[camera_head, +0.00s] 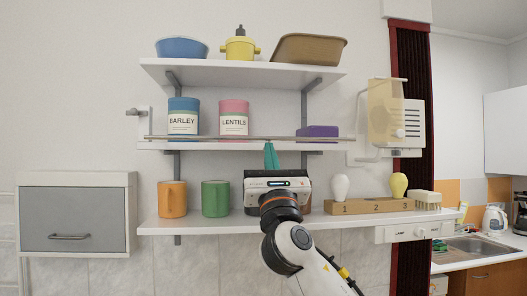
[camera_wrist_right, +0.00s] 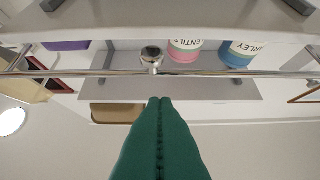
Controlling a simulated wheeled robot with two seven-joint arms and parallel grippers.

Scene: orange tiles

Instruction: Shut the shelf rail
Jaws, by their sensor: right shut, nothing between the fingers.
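The shelf rail (camera_head: 205,137) is a thin metal bar running level across the front of the middle shelf (camera_head: 190,146). In the right wrist view, which appears upside down, the rail (camera_wrist_right: 95,74) crosses the picture and carries a round metal knob (camera_wrist_right: 151,57) near its middle. My right gripper (camera_head: 270,146) has green fingers, pressed together and empty, pointing up at the front of the middle shelf. In the wrist view its fingertips (camera_wrist_right: 160,99) lie close to the rail and knob; I cannot tell whether they touch. My left gripper is not in view.
Behind the rail stand a blue barley tin (camera_head: 183,116), a pink lentil tin (camera_head: 233,118) and a purple box (camera_head: 318,131).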

